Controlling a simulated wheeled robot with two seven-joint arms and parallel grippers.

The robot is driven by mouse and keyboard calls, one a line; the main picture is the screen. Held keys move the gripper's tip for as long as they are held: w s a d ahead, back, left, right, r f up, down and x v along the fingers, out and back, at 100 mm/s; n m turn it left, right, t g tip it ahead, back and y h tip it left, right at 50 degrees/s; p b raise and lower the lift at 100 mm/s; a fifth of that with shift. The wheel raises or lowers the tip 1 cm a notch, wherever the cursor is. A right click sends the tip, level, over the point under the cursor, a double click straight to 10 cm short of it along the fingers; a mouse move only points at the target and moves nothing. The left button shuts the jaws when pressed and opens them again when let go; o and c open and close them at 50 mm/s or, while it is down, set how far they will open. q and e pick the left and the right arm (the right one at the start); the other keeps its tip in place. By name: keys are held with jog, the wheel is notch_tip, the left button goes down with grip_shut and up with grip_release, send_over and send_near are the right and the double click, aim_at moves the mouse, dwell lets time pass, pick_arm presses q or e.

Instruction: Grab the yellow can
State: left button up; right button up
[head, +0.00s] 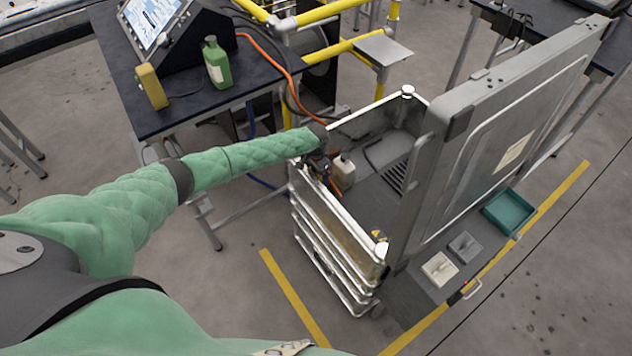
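A yellow can-like container (151,87) stands near the left edge of the dark table, beside a green bottle (217,63). My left arm reaches across to the right, well past the yellow container. My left gripper (325,168) is over the near left wall of the open metal crate, close to a white bottle (344,171) inside. Its fingers are small and dark, with something orange beside them; I cannot tell whether they are open or shut, or whether they touch the bottle. A small yellow and black item (378,236) shows at the crate's near corner. My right gripper is not in view.
The metal crate (338,226) has its tall grey lid (510,130) raised on the right. Floor is clear at lower right.

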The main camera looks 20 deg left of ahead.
pick_arm(q)
jog(key=c, duration=1.4)
jog(key=shift+c, duration=0.7)
jog(key=shift+w+r, duration=0.1)
jog(key=shift+r, duration=0.05)
